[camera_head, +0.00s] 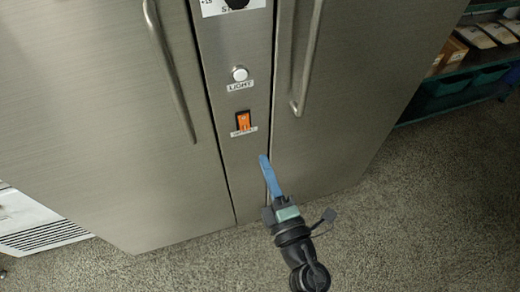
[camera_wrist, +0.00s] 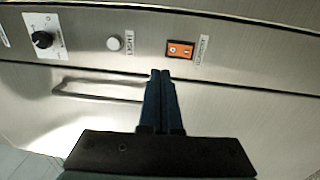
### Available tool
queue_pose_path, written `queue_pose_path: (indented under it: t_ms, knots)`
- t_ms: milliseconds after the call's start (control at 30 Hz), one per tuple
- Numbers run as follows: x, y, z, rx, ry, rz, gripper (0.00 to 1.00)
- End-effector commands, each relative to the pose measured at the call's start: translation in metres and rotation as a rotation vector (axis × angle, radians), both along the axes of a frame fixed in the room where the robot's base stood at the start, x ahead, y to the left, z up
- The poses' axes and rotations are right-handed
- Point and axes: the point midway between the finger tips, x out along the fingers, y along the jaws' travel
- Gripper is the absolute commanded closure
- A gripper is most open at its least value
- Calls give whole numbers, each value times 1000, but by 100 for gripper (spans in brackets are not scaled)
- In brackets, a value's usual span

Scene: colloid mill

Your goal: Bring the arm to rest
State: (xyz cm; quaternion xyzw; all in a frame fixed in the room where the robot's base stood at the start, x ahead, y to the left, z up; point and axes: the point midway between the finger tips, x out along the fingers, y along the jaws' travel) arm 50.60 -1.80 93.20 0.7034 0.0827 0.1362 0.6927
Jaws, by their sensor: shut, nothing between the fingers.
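My gripper (camera_head: 264,158) is at the end of my black arm, in front of the lower part of a steel cabinet (camera_head: 130,110). Its blue fingers are shut together with nothing between them. In the head view the fingertips are below the orange rocker switch (camera_head: 243,121) on the narrow centre panel. In the wrist view the closed gripper (camera_wrist: 160,72) points toward the panel, with the orange switch (camera_wrist: 180,49) just above and right of the tips. I cannot tell whether the tips touch the cabinet.
A white LIGHT button (camera_head: 239,74) and a black knob (camera_head: 237,3) are higher on the panel. Long door handles (camera_head: 305,60) stick out on both sides. A shelf with boxes (camera_head: 470,50) stands at the right. Speckled floor (camera_head: 430,200) is clear at lower right.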

Motion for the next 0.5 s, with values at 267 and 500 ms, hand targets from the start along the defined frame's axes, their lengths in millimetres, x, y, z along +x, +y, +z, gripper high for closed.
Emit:
queue_pose_path:
  t_ms: [267, 500]
  knots:
    - [-9, -2, 2, 0, 0, 2, 100]
    - [-9, -2, 1, 0, 0, 2, 100]
